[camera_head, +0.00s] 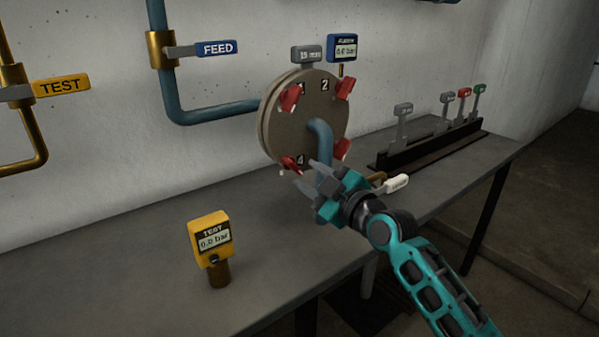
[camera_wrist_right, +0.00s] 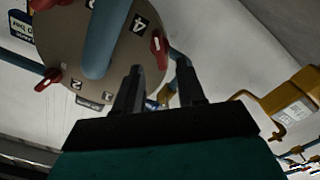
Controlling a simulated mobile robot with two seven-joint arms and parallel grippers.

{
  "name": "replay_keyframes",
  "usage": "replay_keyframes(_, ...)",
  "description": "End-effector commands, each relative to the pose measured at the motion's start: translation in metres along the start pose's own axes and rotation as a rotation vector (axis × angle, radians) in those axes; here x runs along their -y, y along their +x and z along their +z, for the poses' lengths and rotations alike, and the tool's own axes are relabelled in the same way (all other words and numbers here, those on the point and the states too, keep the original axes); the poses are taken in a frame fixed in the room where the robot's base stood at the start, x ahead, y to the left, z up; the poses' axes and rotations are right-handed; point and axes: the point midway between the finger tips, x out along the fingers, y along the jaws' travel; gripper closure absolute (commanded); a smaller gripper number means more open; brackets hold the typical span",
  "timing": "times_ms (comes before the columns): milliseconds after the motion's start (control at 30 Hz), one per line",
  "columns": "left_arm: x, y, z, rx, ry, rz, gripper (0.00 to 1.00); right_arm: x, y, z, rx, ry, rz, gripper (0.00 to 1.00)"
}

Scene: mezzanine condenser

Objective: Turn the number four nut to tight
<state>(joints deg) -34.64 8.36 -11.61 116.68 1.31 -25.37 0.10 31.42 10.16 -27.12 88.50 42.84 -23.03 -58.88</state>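The round brown flange plate (camera_head: 325,115) stands above the bench with red nuts around its face and numbers beside them. The number four nut (camera_head: 291,162) is a red winged nut at the plate's lower left. In the right wrist view it (camera_wrist_right: 158,48) shows beside the printed 4, just beyond and roughly between my fingertips. My right gripper (camera_head: 307,174) is open and empty, just right of and below this nut; the wrist view also shows its two fingers (camera_wrist_right: 160,72) apart. I see no contact with the nut. My left gripper is not in view.
A blue pipe (camera_head: 321,140) leaves the plate's middle close to my right gripper. A white-tagged brass handle (camera_head: 392,185) is just right of it. A yellow TEST gauge (camera_head: 210,240) stands on the bench. A rack of tagged levers (camera_head: 430,150) is at right. The bench's front left is clear.

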Motion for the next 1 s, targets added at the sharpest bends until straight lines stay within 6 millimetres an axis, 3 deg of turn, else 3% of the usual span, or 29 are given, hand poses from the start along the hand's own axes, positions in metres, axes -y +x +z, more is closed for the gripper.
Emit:
replay_keyframes(100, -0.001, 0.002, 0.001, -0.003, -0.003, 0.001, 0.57, 0.001, 0.019, 0.0, 0.0, 0.002, 0.0, 0.61)
replay_keyframes(300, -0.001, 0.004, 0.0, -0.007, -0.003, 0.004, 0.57, 0.001, 0.038, 0.001, 0.001, 0.001, 0.0, 0.61)
replay_keyframes(733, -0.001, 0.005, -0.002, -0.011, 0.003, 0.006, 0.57, 0.0, 0.045, 0.0, 0.0, 0.0, 0.0, 0.61)
replay_keyframes(1000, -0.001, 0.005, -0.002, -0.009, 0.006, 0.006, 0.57, 0.0, 0.044, 0.0, 0.001, 0.0, 0.0, 0.86)
